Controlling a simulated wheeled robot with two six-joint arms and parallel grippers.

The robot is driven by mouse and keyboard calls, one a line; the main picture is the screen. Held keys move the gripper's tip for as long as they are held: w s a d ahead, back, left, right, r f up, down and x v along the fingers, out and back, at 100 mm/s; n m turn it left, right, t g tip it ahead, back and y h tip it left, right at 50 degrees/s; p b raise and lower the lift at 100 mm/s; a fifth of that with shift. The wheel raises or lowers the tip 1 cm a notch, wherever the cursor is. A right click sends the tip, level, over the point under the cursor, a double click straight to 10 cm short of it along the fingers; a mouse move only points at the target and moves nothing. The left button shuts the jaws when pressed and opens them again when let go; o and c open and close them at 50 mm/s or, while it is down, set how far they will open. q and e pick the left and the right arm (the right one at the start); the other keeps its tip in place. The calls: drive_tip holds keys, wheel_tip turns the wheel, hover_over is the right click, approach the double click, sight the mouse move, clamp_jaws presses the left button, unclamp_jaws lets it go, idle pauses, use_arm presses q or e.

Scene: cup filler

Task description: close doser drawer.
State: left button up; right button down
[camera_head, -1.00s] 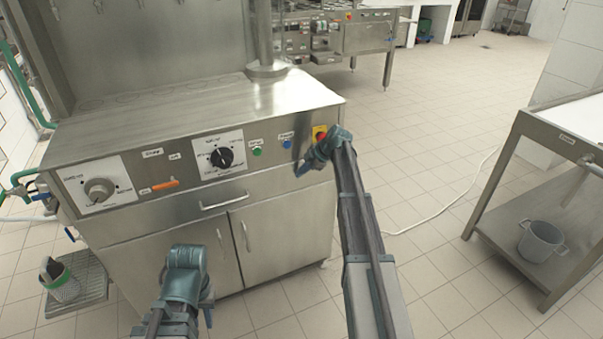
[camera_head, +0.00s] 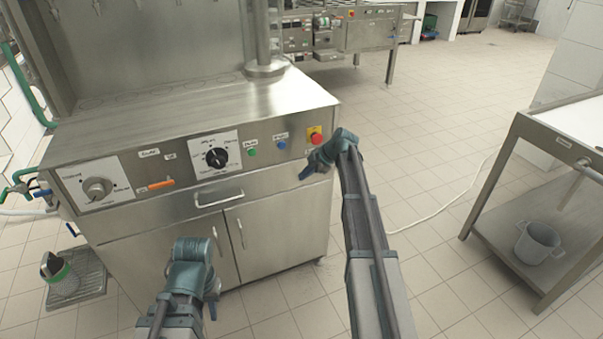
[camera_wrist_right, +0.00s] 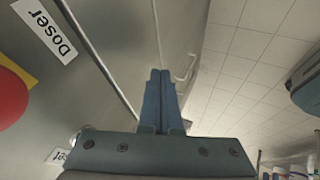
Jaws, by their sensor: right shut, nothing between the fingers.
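The drawer front (camera_head: 270,188) is a steel strip across the machine, below the control panel and above the two cupboard doors. Its bar handle (camera_head: 218,199) is at the strip's middle. The front looks about flush with the cabinet; I cannot tell if a small gap is left. My right gripper (camera_head: 306,174) is shut and empty at the drawer's right end, below the red button. In the right wrist view its blue fingers (camera_wrist_right: 160,76) lie together, with a handle (camera_wrist_right: 188,68) beyond them. My left gripper (camera_head: 212,308) is low in front of the doors; its fingers are mostly hidden.
The control panel has a black dial (camera_head: 216,157), a grey dial (camera_head: 97,189) and a red button (camera_head: 315,135). A "Doser" label (camera_wrist_right: 47,30) shows in the wrist view.

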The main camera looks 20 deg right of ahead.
drive_tip(key=p+v, duration=0.4)
drive_tip(key=v, duration=0.3)
drive_tip(key=shift+p, duration=0.35)
drive_tip(key=s+a+f+m+g+h, duration=0.1)
drive_tip(key=s+a+f+m+g, duration=0.15)
drive_tip(key=s+a, duration=0.65)
drive_tip(key=s+a+f+m+g+h, duration=0.1)
drive_tip(key=s+a+m+g, duration=0.3)
drive_tip(key=a, duration=0.8)
drive_tip(key=s+a+m+h, duration=0.25)
drive_tip(key=s+a, duration=0.25)
drive_tip(key=s, duration=0.5)
drive_tip(key=s+a+m+h, duration=0.2)
drive_tip(key=s+a+m, duration=0.25)
drive_tip(key=s, duration=0.55)
wheel_tip(320, 180, up, 12)
drive_tip(key=p, duration=1.2)
drive_tip(key=shift+w+f+t, duration=0.25)
drive_tip(key=shift+w+t, duration=0.1)
drive_tip(key=shift+w, duration=0.05)
